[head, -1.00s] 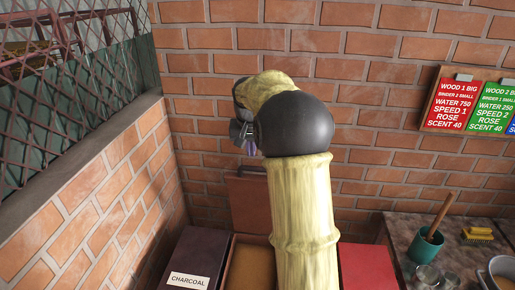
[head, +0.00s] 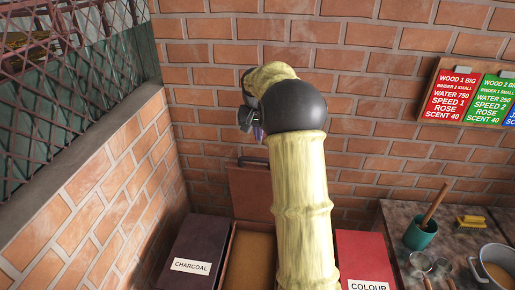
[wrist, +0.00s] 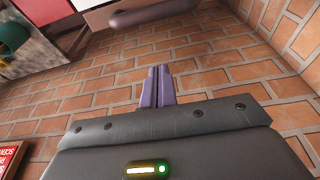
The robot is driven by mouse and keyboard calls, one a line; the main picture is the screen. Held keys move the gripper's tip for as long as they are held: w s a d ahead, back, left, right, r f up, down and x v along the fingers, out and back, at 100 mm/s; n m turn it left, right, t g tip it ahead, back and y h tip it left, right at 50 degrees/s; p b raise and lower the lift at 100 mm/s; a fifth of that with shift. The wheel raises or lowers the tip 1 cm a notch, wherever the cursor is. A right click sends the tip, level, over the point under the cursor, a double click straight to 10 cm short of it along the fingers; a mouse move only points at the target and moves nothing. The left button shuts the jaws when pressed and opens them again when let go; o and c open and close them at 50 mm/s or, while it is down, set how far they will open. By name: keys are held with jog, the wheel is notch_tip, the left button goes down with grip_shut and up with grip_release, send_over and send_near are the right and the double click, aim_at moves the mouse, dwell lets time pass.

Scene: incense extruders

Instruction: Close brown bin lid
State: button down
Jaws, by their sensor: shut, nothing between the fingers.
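The brown bin (head: 228,260) stands open between two closed bins, with brown-yellow contents (head: 250,260) inside. Its brown lid (head: 250,190) stands raised against the brick wall, with a dark bar handle (head: 253,161) at its top edge. My gripper (head: 258,132) is above the handle in the head view, partly hidden by my own wrist. In the wrist view my gripper (wrist: 157,72) has its purple fingers together with nothing between them. The handle (wrist: 150,14) shows past the fingertips, apart from them. My arm hides the bin's right part.
A dark bin labelled CHARCOAL (head: 193,250) is on the left and a red bin labelled COLOUR (head: 362,255) on the right. A table with a teal cup (head: 420,236), a brush (head: 470,222) and a pot (head: 497,268) is at right. Brick walls close in behind and left.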

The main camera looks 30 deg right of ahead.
jog(key=f+p, duration=0.1)
jog(key=s+f+p, duration=0.1)
jog(key=f, duration=0.1)
jog(key=s+a+f+p, duration=0.1)
jog(key=shift+a+f+p, duration=0.1)
jog(key=shift+f+p, duration=0.2)
jog(key=shift+p, duration=0.05)
jog(key=shift+a+f, duration=0.1)
jog(key=shift+f, duration=0.05)
jog(key=shift+s, duration=0.1)
jog(key=shift+f, duration=0.15)
